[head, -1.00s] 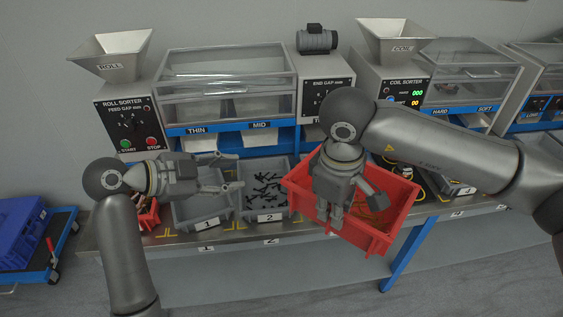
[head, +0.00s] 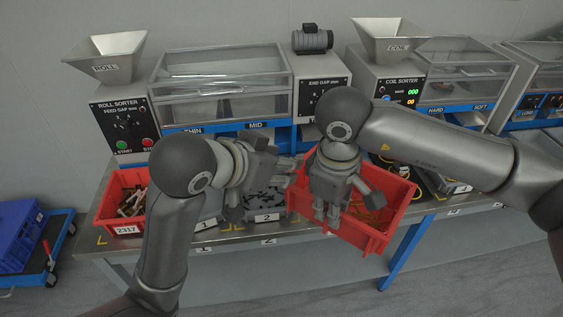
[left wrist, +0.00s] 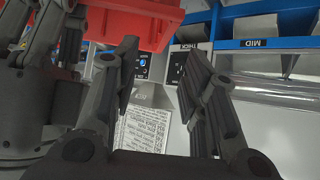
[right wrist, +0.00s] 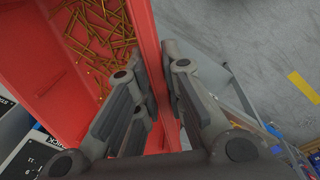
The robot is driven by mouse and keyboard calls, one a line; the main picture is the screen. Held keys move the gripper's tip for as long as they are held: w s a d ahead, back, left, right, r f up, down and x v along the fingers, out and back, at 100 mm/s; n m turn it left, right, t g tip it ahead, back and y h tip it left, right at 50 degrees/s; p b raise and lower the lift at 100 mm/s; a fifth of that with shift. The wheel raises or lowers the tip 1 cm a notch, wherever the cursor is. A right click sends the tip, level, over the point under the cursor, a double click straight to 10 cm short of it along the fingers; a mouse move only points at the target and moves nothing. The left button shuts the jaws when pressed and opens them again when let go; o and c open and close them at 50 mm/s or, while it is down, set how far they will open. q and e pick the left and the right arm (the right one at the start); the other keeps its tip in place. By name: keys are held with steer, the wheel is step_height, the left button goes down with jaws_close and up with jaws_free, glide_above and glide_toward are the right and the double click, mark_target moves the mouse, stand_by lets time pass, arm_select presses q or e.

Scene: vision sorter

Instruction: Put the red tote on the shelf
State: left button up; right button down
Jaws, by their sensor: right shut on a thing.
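A red tote (head: 392,225) with thin brass-coloured pieces in it hangs over the bench's front edge, slightly tilted. My right gripper (head: 327,213) is shut on its front wall; the right wrist view shows the fingers on both sides of the red wall (right wrist: 150,45). My left gripper (head: 290,170) is beside the tote's left end. In the left wrist view its fingers (left wrist: 160,60) are apart with nothing between them, and the tote's red side (left wrist: 150,8) is just beyond. A second red tote (head: 107,205), labelled 2317, stands at the bench's left end. I cannot pick out the shelf.
Grey bins, numbered 1 and 2 (head: 268,217), stand on the bench (head: 290,232) between the totes. The sorting machines (head: 220,95) rise behind. A blue crate (head: 18,232) on a cart is at the far left. The floor in front is clear.

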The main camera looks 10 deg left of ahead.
arm_select(q)
glide_above(304, 182)
step_height(304, 182, down, 7)
steer(key=shift+w+f, duration=0.1)
steer(key=shift+a, duration=0.1)
steer(key=c, duration=0.7)
jaws_close()
steer(key=shift+d, duration=0.2)
arm_select(e)
steer(key=c, duration=1.8)
jaws_free()
steer(key=shift+a+r, duration=0.1)
steer(key=shift+c, duration=0.2)
steer(key=o, duration=0.4)
arm_select(q)
steer(key=shift+a, duration=0.15)
